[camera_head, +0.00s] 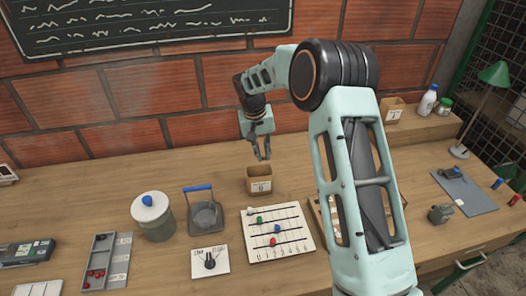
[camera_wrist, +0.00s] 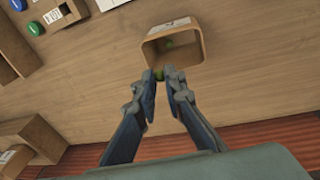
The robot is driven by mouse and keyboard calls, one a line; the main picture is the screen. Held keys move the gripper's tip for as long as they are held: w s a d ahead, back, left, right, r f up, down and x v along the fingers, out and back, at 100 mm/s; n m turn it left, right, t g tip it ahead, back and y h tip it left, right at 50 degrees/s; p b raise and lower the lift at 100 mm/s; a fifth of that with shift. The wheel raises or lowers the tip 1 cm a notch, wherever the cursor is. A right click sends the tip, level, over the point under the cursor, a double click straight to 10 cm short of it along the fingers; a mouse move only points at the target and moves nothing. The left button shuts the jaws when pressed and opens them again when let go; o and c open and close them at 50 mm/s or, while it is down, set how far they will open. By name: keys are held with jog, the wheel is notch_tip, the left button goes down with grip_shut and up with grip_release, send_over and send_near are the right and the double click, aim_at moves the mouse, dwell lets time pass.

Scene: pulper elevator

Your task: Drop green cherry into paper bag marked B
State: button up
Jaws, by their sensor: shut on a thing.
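A tan paper bag (camera_head: 259,181) stands open on the bench in the head view, with a pale label whose mark I cannot read surely. My gripper (camera_head: 263,156) is above it, pointing down. The held cherry is too small to make out in the head view.
A board with coloured beads (camera_head: 290,246), a blue-handled scoop (camera_head: 205,216) and a lidded canister (camera_head: 153,222) stand near the bag. Another bag (camera_head: 393,110) stands on the raised ledge at right.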

notch_tip(320, 180, down, 4)
jog(key=shift+f+b, duration=0.1)
jog(key=shift+b, duration=0.75)
jog(key=o, duration=0.7)
notch_tip(320, 180, up, 12)
jog(key=s+a, duration=0.1)
jog(key=shift+s+a, duration=0.2)
jog(key=shift+a, duration=0.05)
